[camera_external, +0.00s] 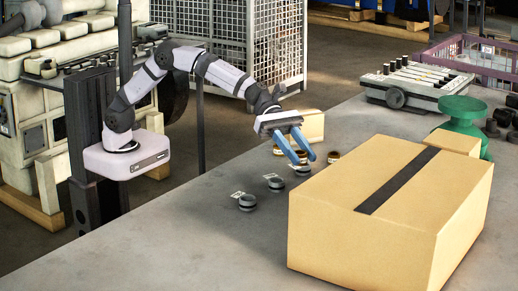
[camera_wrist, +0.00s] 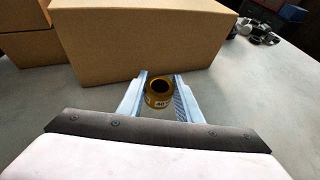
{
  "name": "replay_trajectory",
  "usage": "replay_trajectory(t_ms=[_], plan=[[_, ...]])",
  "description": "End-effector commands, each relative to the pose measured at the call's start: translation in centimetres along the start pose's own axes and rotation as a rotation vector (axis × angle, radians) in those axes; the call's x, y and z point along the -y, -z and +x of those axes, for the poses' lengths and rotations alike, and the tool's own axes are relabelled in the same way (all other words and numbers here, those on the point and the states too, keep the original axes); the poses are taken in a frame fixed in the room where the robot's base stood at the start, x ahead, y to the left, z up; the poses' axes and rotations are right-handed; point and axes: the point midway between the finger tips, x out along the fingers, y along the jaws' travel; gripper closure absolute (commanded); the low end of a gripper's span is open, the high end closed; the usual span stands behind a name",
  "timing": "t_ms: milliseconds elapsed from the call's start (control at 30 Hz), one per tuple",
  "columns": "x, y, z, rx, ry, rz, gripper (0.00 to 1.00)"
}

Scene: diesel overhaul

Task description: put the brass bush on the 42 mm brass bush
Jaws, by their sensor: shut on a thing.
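My gripper (camera_external: 303,159) is shut on a brass bush, a short gold ring with a dark bore. In the wrist view the held brass bush (camera_wrist: 159,99) sits between the blue fingertips, with a small pale label on its near side. In the external view it is largely hidden by the fingers. Another brass ring (camera_external: 333,157) stands on the bench just right of the fingers, and one more brass ring (camera_external: 278,150) shows left of them. I cannot read which one is the 42 mm brass bush.
Dark grey rings (camera_external: 247,203) stand in a row with small white cards on the grey bench (camera_external: 150,250). A large cardboard box (camera_external: 350,215) stands close to the right of the gripper. A smaller box (camera_external: 312,126) is behind it. A green stand (camera_external: 462,112) is farther right.

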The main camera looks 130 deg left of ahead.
Motion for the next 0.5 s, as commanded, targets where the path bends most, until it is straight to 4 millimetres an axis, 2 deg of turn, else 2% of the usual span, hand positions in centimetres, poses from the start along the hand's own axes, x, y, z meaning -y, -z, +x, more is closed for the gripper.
replay_trajectory(t_ms=[33, 200, 367, 500], plan=[[-2.5, -0.3, -0.6, 0.003, -0.069, -0.024, 0.98], [-10.3, 0.4, -2.6, -0.002, -0.336, -0.122, 0.98], [-16.0, 1.3, -5.3, -0.002, -0.588, -0.221, 0.98], [-19.9, 2.2, -8.7, 0.0, -0.799, -0.308, 0.98]])
